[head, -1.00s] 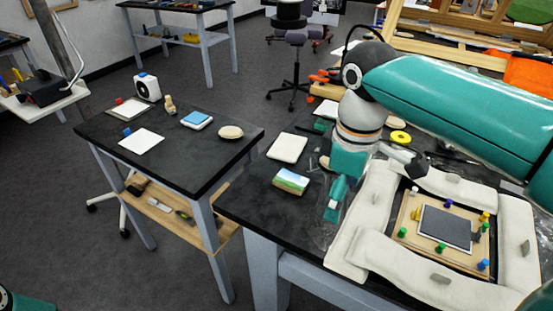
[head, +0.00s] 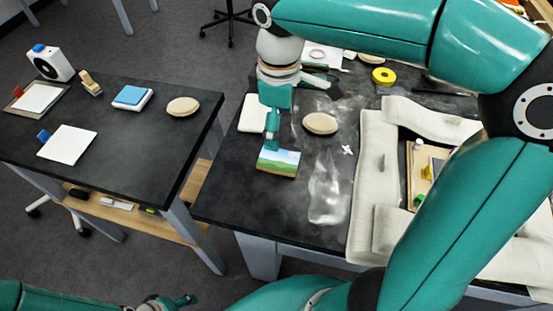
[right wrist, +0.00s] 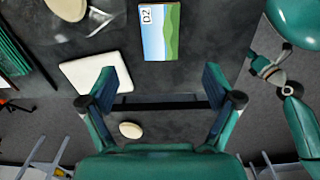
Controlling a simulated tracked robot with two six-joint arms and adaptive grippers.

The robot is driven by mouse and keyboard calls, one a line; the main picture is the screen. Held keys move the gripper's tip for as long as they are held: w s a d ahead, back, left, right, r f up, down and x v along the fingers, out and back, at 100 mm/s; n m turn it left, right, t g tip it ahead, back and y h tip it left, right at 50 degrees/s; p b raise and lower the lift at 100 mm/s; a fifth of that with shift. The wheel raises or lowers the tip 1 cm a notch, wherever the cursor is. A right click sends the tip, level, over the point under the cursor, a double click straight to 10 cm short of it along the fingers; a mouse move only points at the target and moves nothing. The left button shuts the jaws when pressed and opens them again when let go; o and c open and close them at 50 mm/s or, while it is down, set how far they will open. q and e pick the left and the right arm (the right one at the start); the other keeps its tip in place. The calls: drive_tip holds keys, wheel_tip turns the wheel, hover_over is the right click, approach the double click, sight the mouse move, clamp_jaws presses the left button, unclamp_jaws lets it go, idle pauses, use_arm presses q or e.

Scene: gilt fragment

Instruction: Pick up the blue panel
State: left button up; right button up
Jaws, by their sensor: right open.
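A small panel painted with blue sky and green land (head: 278,162) lies flat near the left edge of the right-hand black table. It also shows at the top of the right wrist view (right wrist: 162,30), with a white label at one end. A light-blue slab on a white base (head: 132,95) lies on the left table. My right gripper (head: 304,115) is above the right-hand table, near the painted panel. In the right wrist view its fingers (right wrist: 160,80) are wide apart with nothing between them. My left gripper (head: 168,302) is low at the bottom edge, partly cut off.
A white pad (head: 253,112) and an oval beige disc (head: 320,124) flank the painted panel. Clear crumpled film (head: 328,190) lies in front, with pale padded bolsters (head: 373,165) to the right. The left table (head: 110,155) holds white cards and small items; a gap separates the tables.

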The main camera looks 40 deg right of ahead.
sight(279, 159)
wheel_tip(279, 159, down, 10)
drive_tip(key=shift+f+b, duration=0.25)
drive_tip(key=shift+b, duration=0.2)
drive_tip(key=c, duration=1.3)
drive_tip(key=shift+c, duration=0.2)
drive_tip(key=shift+r, duration=0.15)
